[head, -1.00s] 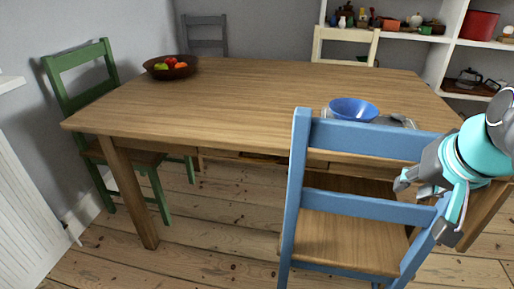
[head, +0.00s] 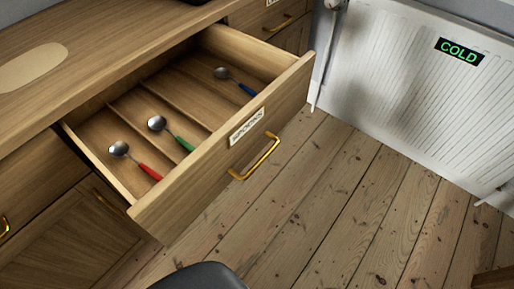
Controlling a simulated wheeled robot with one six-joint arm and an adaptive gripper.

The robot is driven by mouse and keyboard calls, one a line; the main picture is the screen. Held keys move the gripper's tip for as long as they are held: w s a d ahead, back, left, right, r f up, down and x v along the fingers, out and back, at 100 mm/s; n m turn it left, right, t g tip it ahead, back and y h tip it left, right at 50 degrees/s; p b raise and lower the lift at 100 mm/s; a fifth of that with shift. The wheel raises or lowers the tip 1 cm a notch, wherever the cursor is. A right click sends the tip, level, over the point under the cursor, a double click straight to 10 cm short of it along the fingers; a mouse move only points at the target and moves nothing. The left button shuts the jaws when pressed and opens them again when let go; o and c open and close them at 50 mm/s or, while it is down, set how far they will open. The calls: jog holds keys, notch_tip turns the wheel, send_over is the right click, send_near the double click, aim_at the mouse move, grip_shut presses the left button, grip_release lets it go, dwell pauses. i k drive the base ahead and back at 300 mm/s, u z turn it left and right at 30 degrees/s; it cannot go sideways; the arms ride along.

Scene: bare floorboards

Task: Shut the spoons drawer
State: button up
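A wooden drawer (head: 222,150) stands pulled well out of a wooden cabinet (head: 95,55). It has a gold bar handle (head: 256,158) and a small white label (head: 247,126) on its front; the lettering is small and hard to read. Thin dividers split it into compartments. A red-handled spoon (head: 135,160), a green-handled spoon (head: 170,132) and a blue-handled spoon (head: 235,81) lie inside, each in its own compartment. My gripper is not in view.
Closed drawers flank it, one with a gold handle (head: 278,27) at the top. A white ribbed panel (head: 420,100) with a green "COLD" sign (head: 459,51) stands at right. Bare floorboards (head: 340,200) lie before the drawer. A dark rounded shape (head: 200,277) shows at the bottom edge.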

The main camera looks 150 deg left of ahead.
aim_at(227, 127)
jog(key=u, duration=4.6)
